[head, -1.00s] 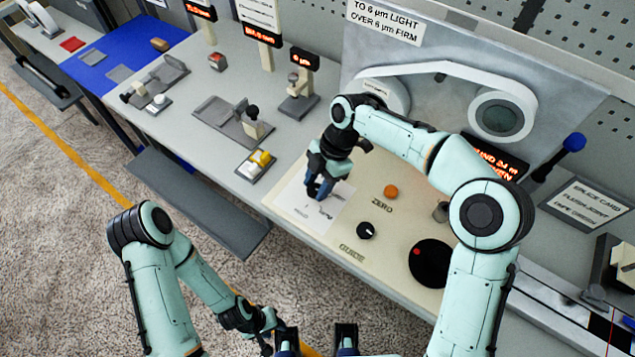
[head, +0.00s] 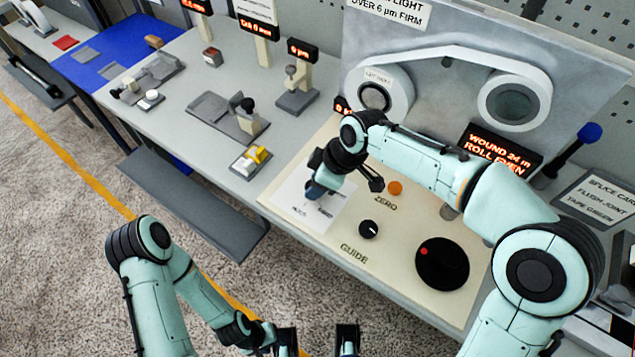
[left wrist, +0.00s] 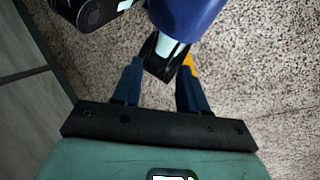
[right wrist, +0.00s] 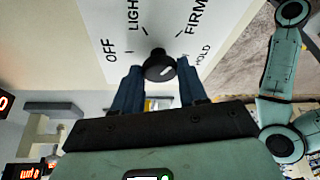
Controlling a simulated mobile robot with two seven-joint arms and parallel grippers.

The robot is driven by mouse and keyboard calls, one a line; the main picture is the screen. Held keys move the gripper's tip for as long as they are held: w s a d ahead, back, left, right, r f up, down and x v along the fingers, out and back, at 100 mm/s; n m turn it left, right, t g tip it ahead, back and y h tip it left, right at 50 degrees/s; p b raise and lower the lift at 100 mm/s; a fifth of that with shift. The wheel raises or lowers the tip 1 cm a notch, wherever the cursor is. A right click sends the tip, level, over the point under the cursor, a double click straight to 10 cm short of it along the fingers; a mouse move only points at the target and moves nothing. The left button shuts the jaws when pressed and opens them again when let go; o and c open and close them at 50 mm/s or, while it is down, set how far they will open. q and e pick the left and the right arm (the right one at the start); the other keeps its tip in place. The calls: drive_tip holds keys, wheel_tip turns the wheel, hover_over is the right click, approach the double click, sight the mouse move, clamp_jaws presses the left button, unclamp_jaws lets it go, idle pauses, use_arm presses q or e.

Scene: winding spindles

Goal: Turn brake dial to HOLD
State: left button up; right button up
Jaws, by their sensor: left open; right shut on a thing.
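The brake dial (right wrist: 160,67) is a black knob with a white mark on a white card (right wrist: 112,22) lettered OFF, LIGHT, FIRM and HOLD. My right gripper (right wrist: 160,82) is shut on the dial, with a blue finger on each side. In the head view this gripper (head: 316,190) is over the card and hides the dial. My left gripper (head: 317,338) is open and empty at the bottom of the head view; the left wrist view (left wrist: 160,80) shows carpet beyond its fingers.
On the panel beside the card are an orange button (head: 395,188), a small black GUIDE knob (head: 368,229) and a large black disc with a red dot (head: 442,263). A yellow-and-white block (head: 252,160) stands to the left. A sign (head: 497,150) reads WOUND 24 m, ROLL EVEN.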

drive_tip(key=m+t+b, duration=0.1)
drive_tip(key=m, duration=0.2)
drive_tip(key=m+t+h+b, duration=0.1)
drive_tip(key=m, duration=0.2)
drive_tip(key=shift+s+a, duration=0.15)
drive_tip(key=shift+s, duration=0.05)
use_arm(q)
drive_tip(key=f+b, duration=0.1)
drive_tip(key=w+f+b, duration=0.1)
drive_tip(key=f, duration=0.1)
drive_tip(key=shift+w+f+t, duration=0.1)
drive_tip(key=shift+w+t, duration=0.1)
drive_tip(key=shift+t, duration=0.2)
use_arm(e)
drive_tip(key=m+h, duration=0.1)
drive_tip(key=m, duration=0.2)
drive_tip(key=m+t+h, duration=0.1)
drive_tip(key=m, duration=0.2)
drive_tip(key=shift+s+a+m+h, duration=0.1)
drive_tip(key=shift+a+m+h, duration=0.1)
drive_tip(key=shift+m+h, duration=0.15)
drive_tip(key=o, duration=1)
drive_tip(key=shift+o, duration=0.2)
